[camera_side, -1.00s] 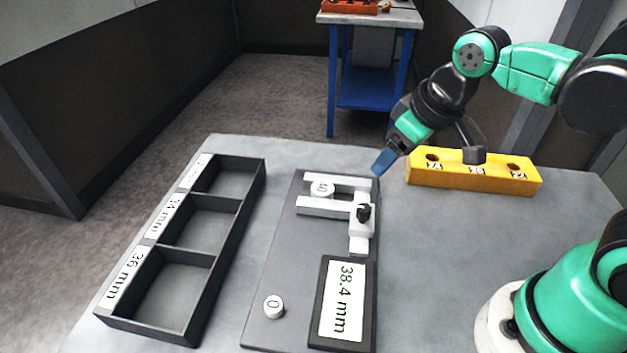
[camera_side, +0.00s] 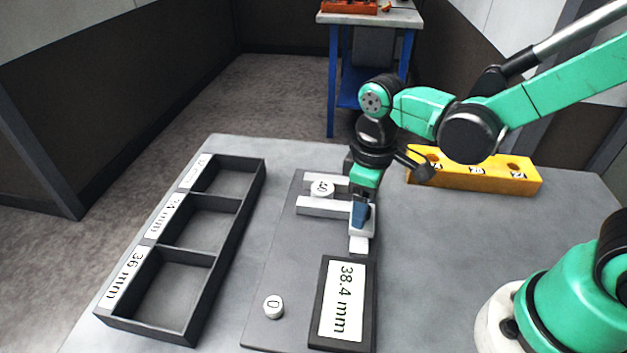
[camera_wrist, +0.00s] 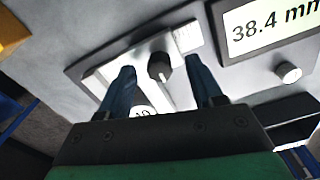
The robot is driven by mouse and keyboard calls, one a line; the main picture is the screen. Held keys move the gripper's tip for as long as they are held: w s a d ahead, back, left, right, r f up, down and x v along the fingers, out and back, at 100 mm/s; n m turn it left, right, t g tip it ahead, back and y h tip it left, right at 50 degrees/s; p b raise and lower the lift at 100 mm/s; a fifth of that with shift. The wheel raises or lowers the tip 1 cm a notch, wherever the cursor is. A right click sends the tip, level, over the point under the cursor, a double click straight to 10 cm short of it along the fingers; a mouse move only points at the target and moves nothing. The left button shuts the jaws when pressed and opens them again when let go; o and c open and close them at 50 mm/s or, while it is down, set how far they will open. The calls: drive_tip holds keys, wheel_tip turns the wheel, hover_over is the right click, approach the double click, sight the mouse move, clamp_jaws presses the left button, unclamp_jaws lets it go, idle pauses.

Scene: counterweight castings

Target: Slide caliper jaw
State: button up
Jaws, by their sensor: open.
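The white caliper lies on a grey plate (camera_side: 285,245), with its sliding jaw (camera_side: 318,206) in the side view. A round white piece (camera_side: 322,189), its mark seeming to read 40, sits between the jaws. It shows partly in the wrist view (camera_wrist: 143,112). The display (camera_side: 342,300) reads 38.4 mm. My gripper (camera_side: 361,218) points down over the caliper's slider. In the wrist view my gripper (camera_wrist: 163,76) is open, its blue fingers on either side of the slider's black knob (camera_wrist: 159,67), with gaps visible. The side view hides the knob behind the fingers.
A dark tray (camera_side: 208,262) with three empty compartments, labelled in mm, stands at left. A round 0 button (camera_side: 273,306) sits on the plate's front. A yellow block (camera_side: 480,183) with holes stands at back right. Table between block and my base is clear.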

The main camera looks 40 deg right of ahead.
drive_tip(key=shift+f, duration=0.2)
clamp_jaws()
idle(1.4)
